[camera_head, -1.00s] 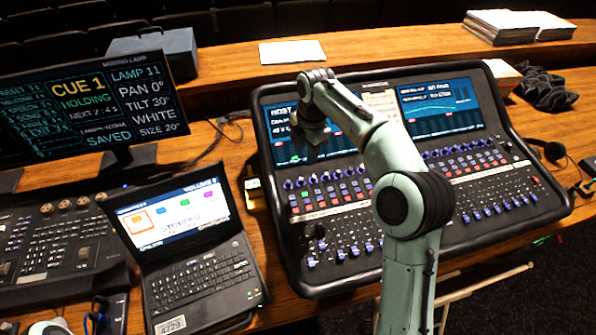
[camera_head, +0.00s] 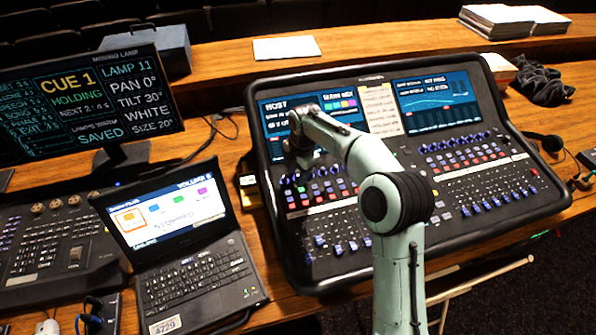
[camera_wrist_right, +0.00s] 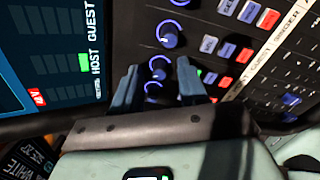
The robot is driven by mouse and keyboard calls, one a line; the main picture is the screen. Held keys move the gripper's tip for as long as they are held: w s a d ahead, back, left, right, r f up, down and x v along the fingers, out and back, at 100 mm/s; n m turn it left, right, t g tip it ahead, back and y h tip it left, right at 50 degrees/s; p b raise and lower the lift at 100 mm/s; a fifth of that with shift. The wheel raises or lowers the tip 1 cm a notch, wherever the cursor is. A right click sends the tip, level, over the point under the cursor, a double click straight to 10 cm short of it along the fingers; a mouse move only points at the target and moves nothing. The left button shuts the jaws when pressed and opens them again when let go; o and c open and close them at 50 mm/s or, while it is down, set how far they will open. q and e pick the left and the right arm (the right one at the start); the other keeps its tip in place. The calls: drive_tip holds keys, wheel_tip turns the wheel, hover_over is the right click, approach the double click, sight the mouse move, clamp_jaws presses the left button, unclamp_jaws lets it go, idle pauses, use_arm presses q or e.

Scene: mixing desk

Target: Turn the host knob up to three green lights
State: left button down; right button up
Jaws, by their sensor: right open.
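The mixing desk (camera_head: 375,235) stands in the middle of the head view, with rows of blue-ringed knobs below its screens. My right gripper (camera_head: 303,160) is over the left end of the top knob row. In the right wrist view my right gripper (camera_wrist_right: 158,82) is open, its fingers on either side of a dark knob (camera_wrist_right: 159,68). This knob lines up with the HOST label (camera_wrist_right: 97,62) on the screen; I cannot tell whether the fingers touch it. One green block (camera_wrist_right: 83,62) shows beside HOST. My left gripper is not in view.
Another knob (camera_wrist_right: 168,34) sits close beside, level with the GUEST label (camera_wrist_right: 92,18). Lit buttons (camera_wrist_right: 228,50) lie to the right. A laptop (camera_head: 185,245) and a cue monitor (camera_head: 85,105) stand left of the desk. Papers (camera_head: 286,48) lie behind it.

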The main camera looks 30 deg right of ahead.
clamp_jaws()
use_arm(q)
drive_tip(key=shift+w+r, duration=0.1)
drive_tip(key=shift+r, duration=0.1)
use_arm(e)
drive_tip(key=shift+m, duration=0.4)
drive_tip(key=shift+r+m+p, duration=0.1)
drive_tip(key=shift+m+p, duration=0.3)
drive_tip(key=shift+m, duration=0.5)
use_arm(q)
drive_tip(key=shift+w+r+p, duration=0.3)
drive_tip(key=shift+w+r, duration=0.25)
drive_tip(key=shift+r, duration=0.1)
use_arm(e)
drive_tip(key=shift+m, duration=1.6)
unclamp_jaws()
